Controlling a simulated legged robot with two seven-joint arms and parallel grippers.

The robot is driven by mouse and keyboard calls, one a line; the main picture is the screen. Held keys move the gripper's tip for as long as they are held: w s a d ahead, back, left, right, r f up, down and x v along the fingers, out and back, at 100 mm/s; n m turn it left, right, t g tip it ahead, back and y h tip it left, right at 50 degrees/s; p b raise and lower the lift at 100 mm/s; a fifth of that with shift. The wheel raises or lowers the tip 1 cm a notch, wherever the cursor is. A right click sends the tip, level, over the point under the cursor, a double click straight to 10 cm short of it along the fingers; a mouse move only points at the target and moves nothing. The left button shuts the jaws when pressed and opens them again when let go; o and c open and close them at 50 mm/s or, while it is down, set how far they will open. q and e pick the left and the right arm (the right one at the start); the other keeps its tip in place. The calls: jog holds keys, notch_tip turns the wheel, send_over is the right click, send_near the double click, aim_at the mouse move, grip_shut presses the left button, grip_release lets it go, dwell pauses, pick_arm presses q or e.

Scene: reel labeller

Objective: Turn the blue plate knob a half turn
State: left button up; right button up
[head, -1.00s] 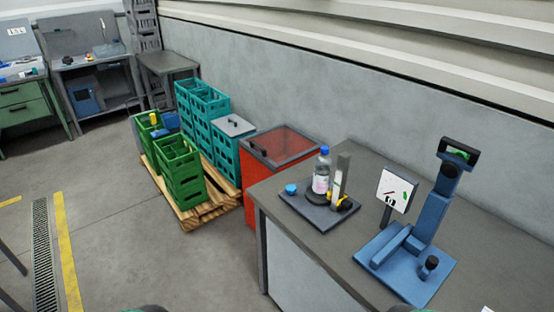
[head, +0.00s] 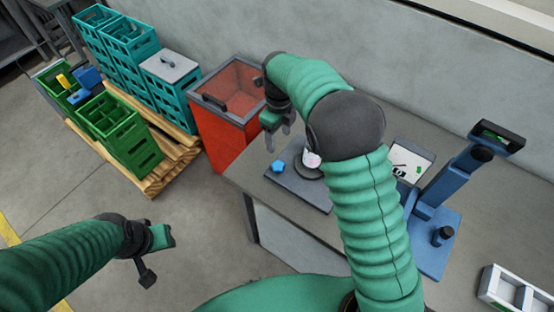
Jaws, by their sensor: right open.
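A small blue knob (head: 278,166) sits at the left of a dark grey plate (head: 297,190) on the bench. A blue stand (head: 432,250) at the right has a black knob (head: 442,235) on its base plate. My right gripper (head: 279,141) is open and empty, pointing down above and just beyond the small blue knob, apart from it. My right arm hides most of the bottle and post on the grey plate; a pale part of the bottle (head: 312,159) shows. My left gripper (head: 150,262) is over the floor at the left; its fingers are unclear.
A red bin (head: 225,135) with a clear lid stands beside the bench (head: 255,182). Green crates (head: 120,135) and teal crates (head: 172,90) stand on a pallet (head: 165,175). A white tray (head: 510,290) lies at the bench's front right. A small panel (head: 412,160) is partly hidden.

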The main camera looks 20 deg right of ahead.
send_over(278, 164)
notch_tip(278, 164, down, 5)
notch_tip(278, 164, down, 8)
jog(key=shift+a+p, duration=0.1)
jog(key=shift+p, duration=0.7)
jog(key=shift+a+f, duration=0.1)
jog(key=shift+f, duration=0.25)
jog(key=shift+s+f, duration=0.15)
jog(key=shift+f, duration=0.1)
pick_arm(q)
jog(key=shift+d+r, duration=0.1)
jog(key=shift+r, duration=0.8)
jog(key=shift+d, duration=0.1)
pick_arm(e)
jog(key=shift+d+f, duration=0.1)
jog(key=shift+d, duration=0.1)
jog(key=c, duration=0.5)
jog(key=shift+a, duration=0.1)
grip_shut()
